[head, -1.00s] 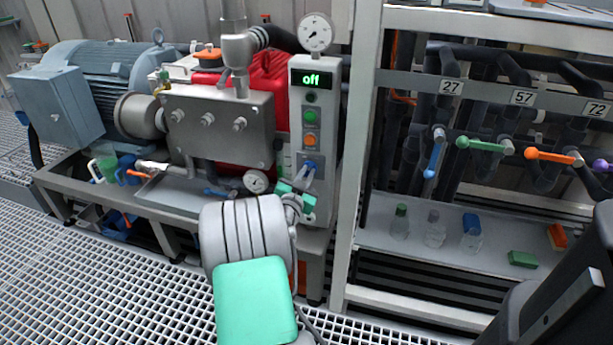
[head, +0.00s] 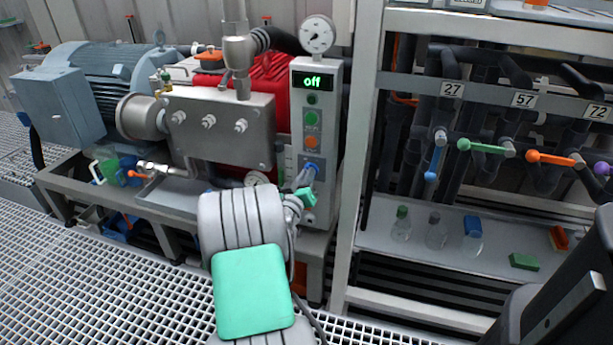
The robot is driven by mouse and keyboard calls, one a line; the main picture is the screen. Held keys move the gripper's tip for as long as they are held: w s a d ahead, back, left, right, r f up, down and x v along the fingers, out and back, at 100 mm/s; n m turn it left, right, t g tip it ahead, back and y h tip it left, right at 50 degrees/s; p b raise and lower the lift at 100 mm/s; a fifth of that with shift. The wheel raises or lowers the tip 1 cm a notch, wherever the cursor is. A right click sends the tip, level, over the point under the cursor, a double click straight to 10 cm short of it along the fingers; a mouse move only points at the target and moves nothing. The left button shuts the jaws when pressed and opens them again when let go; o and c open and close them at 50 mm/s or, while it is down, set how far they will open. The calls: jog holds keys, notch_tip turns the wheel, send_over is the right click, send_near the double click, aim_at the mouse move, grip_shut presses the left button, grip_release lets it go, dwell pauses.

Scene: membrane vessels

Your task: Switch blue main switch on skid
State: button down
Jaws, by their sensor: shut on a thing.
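The skid's grey control box (head: 332,150) stands upright at centre, with a display (head: 312,81) reading "off". Under it are a small green lamp (head: 313,99), a green button (head: 312,117) and an orange button (head: 311,142). The blue main switch (head: 312,167) is low on the box's front. My gripper (head: 305,178) reaches up to it from below, shut on the switch. The fingers hide part of the switch, so its exact angle is hard to tell.
A pressure gauge (head: 317,35) tops the box. The motor (head: 95,85) and steel block (head: 220,128) stand left. On the right, a rack (head: 358,200) carries coloured valve handles, with bottles (head: 437,232) and sponges (head: 523,261) on its shelf. Grating floor lies in front.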

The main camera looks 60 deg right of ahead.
jog(key=shift+n, duration=0.4)
jog(key=c, duration=1.5)
grip_release()
jog(key=shift+o, duration=0.2)
jog(key=s+a, duration=0.1)
jog(key=a, duration=0.6)
jog(key=shift+s+a, duration=0.15)
jog(key=shift+a, duration=0.2)
